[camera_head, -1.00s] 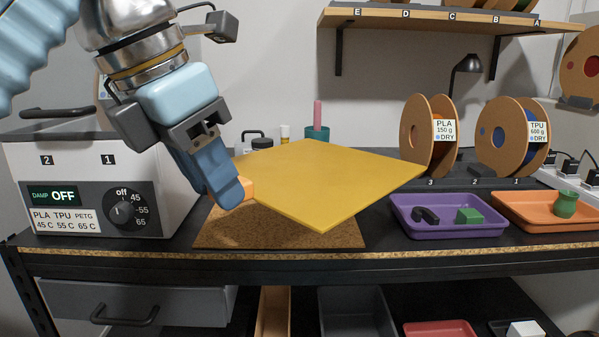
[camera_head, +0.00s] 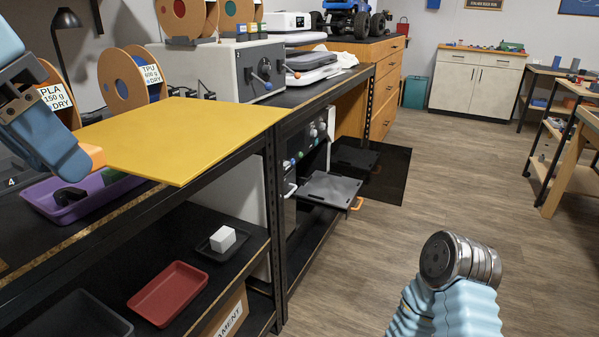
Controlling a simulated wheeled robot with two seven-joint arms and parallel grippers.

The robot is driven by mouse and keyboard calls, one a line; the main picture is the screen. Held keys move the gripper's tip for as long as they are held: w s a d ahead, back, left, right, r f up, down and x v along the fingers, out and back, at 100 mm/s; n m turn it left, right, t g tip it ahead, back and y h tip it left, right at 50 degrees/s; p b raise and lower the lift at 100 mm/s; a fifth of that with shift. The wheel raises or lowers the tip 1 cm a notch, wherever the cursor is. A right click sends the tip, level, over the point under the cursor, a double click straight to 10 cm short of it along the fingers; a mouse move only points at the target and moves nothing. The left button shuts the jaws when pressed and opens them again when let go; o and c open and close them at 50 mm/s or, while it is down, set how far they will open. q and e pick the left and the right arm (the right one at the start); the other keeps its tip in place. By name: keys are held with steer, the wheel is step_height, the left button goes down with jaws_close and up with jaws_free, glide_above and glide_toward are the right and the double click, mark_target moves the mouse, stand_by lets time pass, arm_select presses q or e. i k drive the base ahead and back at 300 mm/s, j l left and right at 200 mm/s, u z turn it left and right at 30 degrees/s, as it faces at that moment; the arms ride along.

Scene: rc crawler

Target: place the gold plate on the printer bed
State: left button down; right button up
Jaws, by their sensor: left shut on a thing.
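The gold plate (camera_head: 185,135) is a flat yellow square, held roughly level above the workbench. My left gripper (camera_head: 88,158) is shut on its near left edge, with an orange fingertip pad showing there. A white and dark machine, which looks like the printer, stands low under the bench beyond the plate. A flat dark bed (camera_head: 328,187) sticks out of its open front, and nothing lies on it. The plate is well to the left of this bed and apart from it. My right arm shows at the bottom right, but its gripper is out of view.
A dark door panel (camera_head: 385,174) stands open beside the bed. A purple tray (camera_head: 100,200) and filament spools are on the bench (camera_head: 150,212). A red tray (camera_head: 168,293) and a white block (camera_head: 223,239) are on the lower shelf. The wooden floor (camera_head: 440,170) to the right is open.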

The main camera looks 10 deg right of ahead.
mark_target(334, 192)
steer(key=i+l+z, duration=0.25)
steer(key=z, duration=0.25)
steer(key=i+l+z, duration=0.25)
steer(key=z, duration=0.2)
steer(key=i+z, duration=0.5)
steer(key=i, duration=2.3)
steer(key=i+u, duration=0.1)
steer(key=i, duration=0.6)
steer(key=i+l+u, duration=0.1)
steer(key=i, duration=0.55)
steer(key=i+l, duration=0.2)
steer(key=i, duration=0.45)
steer(key=i+u, duration=0.15)
steer(key=u, duration=4.2)
steer(key=i+l, duration=0.4)
